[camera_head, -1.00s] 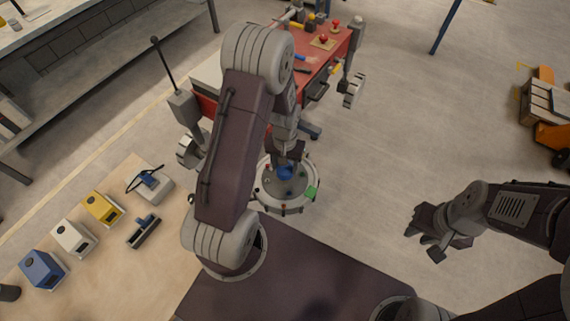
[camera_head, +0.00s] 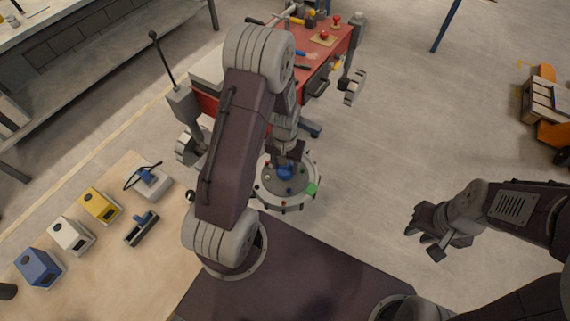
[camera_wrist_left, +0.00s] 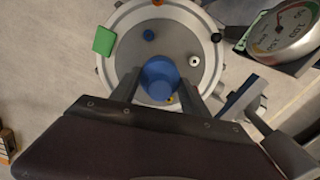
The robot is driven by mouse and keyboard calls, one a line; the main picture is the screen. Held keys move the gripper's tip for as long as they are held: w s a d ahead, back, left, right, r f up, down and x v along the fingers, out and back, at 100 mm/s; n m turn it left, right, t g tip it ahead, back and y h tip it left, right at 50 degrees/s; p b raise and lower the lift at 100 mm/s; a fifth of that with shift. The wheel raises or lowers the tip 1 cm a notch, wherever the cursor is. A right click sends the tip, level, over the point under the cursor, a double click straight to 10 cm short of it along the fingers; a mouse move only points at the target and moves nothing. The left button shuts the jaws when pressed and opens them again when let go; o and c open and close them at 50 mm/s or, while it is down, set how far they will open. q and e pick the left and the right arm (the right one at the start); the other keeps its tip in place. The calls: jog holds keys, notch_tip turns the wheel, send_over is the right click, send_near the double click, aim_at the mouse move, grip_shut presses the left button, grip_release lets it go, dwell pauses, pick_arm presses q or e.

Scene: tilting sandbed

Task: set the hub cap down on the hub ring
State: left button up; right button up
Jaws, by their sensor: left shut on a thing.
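The blue hub cap (camera_wrist_left: 160,78) is between the fingers of my left gripper (camera_wrist_left: 158,88), which is shut on it. It is over the middle of the round grey sandbed (camera_wrist_left: 124,62). In the head view the blue cap (camera_head: 285,172) shows just below my left gripper (camera_head: 286,158), partly covered by it. I cannot make out the hub ring; the cap and fingers hide the bed's centre. Whether the cap touches anything beneath is unclear. My right gripper (camera_head: 428,240) is open and empty, off to the right over the floor.
A red workbench (camera_head: 335,45) is behind; a wooden table with several coloured boxes (camera_head: 101,207) is left.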

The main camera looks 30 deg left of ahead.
pick_arm(q)
jog(key=shift+f, duration=0.1)
jog(key=shift+f+b, duration=0.65)
jog(key=shift+f, duration=0.15)
jog(key=o, duration=2)
jog(key=shift+c, duration=0.2)
notch_tip(320, 180, up, 8)
jog(key=p, duration=0.7)
jog(key=shift+r+p, duration=0.1)
jog(key=shift+p, duration=0.2)
